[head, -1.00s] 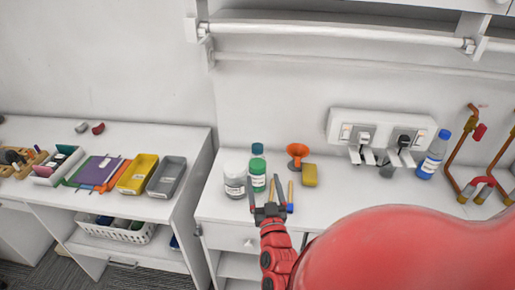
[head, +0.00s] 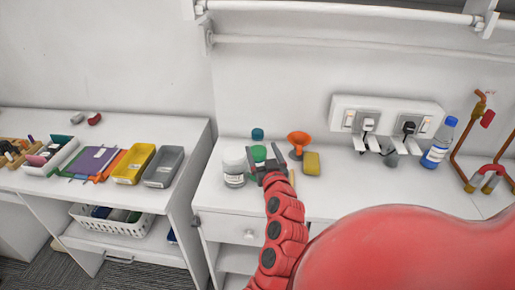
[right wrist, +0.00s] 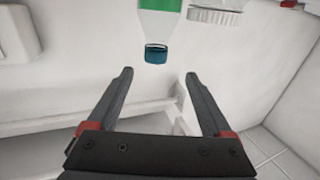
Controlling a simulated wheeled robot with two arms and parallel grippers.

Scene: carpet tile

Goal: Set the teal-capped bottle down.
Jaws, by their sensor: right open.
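The teal-capped bottle (head: 257,134) stands upright on the white counter beside the white jar, with a green band below its cap. My right gripper (head: 265,158) is open in front of it and hides its lower part. In the right wrist view the bottle (right wrist: 158,25) appears upside down, cap toward me, beyond and apart from the open fingertips (right wrist: 159,74). Nothing is between the fingers there. The bottle's base is out of that frame. My left gripper does not show.
A white jar (head: 234,168) stands left of the bottle. An orange funnel (head: 298,142) and yellow block (head: 311,163) are to the right. Farther right are a socket strip (head: 385,118) and a blue-capped bottle (head: 438,145). Bare counter (head: 345,185) lies right of the yellow block.

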